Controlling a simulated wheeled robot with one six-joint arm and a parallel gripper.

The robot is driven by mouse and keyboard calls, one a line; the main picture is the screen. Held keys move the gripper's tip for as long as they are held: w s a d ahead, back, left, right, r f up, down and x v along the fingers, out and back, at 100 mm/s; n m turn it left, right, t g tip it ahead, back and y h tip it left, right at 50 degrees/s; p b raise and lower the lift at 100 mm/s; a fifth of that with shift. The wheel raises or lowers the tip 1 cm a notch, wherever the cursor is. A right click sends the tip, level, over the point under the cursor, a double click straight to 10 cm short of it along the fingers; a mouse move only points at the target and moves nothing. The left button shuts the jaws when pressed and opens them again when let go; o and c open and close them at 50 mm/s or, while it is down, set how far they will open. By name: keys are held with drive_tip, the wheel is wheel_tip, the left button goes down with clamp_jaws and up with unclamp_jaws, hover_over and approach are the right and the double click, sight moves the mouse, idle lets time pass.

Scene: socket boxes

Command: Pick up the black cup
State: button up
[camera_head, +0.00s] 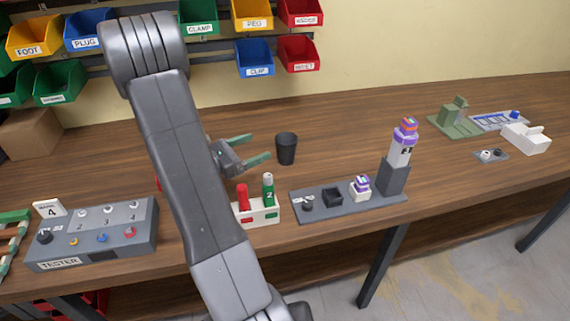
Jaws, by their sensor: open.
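The black cup (286,150) stands upright on the wooden table, a little right of the middle of the head view. My gripper (256,149) is just to its left, with two green fingers pointing right toward the cup. The fingers are apart and nothing is between them. The upper fingertip ends short of the cup. The lower fingertip is close to the cup's lower left side; I cannot tell whether it touches. My grey arm hides part of the table left of the gripper.
In front of the cup stand a white holder (262,215) with red and green pieces and a grey fixture board (335,207) with a tower. A grey tester box (95,240) is at the left. Wall bins (254,57) hang behind.

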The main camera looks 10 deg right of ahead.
drive_tip(key=b, duration=0.4)
approach(294, 141)
drive_tip(key=d, duration=0.1)
drive_tip(key=d+p, duration=0.1)
drive_tip(key=w+d+f+p, duration=0.1)
drive_tip(key=shift+d, duration=0.25)
drive_tip(key=x, duration=0.1)
drive_tip(key=p+x, duration=0.1)
drive_tip(key=x, duration=0.1)
drive_tip(key=r+x, duration=0.1)
drive_tip(key=shift+w+d+p, duration=0.2)
drive_tip(key=shift+w+p, duration=0.1)
drive_tip(key=shift+w, duration=0.05)
drive_tip(key=shift+w+d, duration=0.15)
drive_tip(key=shift+d, duration=0.25)
drive_tip(key=c, duration=1)
